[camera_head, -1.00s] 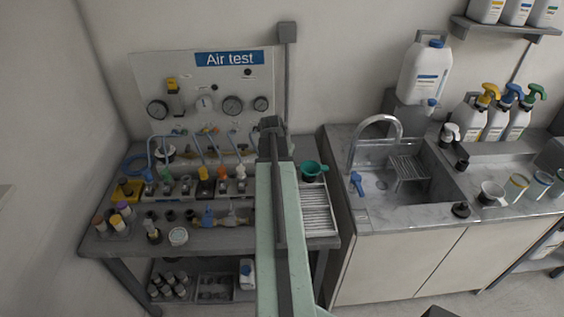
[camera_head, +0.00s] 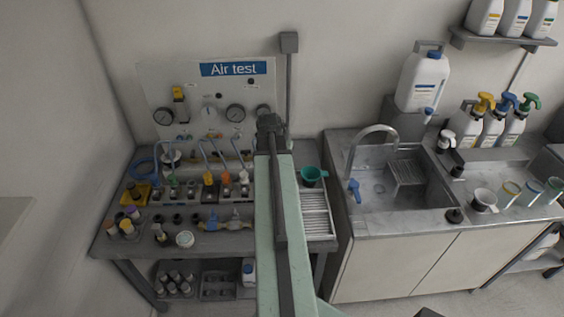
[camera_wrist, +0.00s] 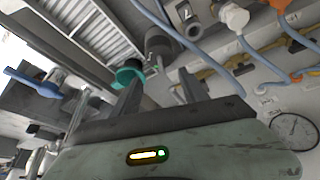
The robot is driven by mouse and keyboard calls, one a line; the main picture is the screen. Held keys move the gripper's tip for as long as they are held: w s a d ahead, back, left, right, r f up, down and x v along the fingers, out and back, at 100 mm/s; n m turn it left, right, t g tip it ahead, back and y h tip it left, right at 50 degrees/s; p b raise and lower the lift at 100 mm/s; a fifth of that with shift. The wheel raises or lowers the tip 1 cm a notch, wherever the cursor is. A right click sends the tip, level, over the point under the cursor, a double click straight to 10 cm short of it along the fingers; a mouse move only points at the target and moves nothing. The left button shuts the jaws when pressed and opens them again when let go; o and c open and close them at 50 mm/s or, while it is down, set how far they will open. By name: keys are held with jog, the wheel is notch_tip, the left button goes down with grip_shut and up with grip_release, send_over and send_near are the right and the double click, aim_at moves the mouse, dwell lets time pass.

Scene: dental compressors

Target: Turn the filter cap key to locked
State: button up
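I cannot pick out the filter cap key for certain. A small unit with a yellow top (camera_head: 179,92) hangs on the left of the Air test panel (camera_head: 155,80), above the gauges. Its key position is too small to read. My gripper (camera_wrist: 160,88) shows in the wrist view with its two dark fingers apart and nothing seen between them. My arm's dark end hides the fingertips there. The yellow-topped unit is left of my arm's end, and I do not see it in the wrist view.
The bench below the panel holds blue hoses, valves and fittings (camera_head: 208,178). A teal funnel (camera_head: 313,174) and a ribbed tray (camera_head: 316,222) are right of my arm; the funnel shows close to my fingers in the wrist view (camera_wrist: 127,75). A sink (camera_head: 378,187) stands further right.

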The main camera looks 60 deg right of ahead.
jog(key=s+d+n+t+y, duration=0.3)
jog(key=d+n+y, duration=0.2)
jog(key=n, duration=1.2)
jog(key=b+x, duration=0.7)
jog(key=x, duration=0.1)
jog(key=shift+a, duration=0.3)
jog(key=shift+w+r, duration=0.1)
jog(key=shift+r, duration=0.05)
jog(key=shift+c, duration=0.3)
jog(key=shift+a+t, duration=0.1)
jog(key=shift+t, duration=0.2)
grip_shut()
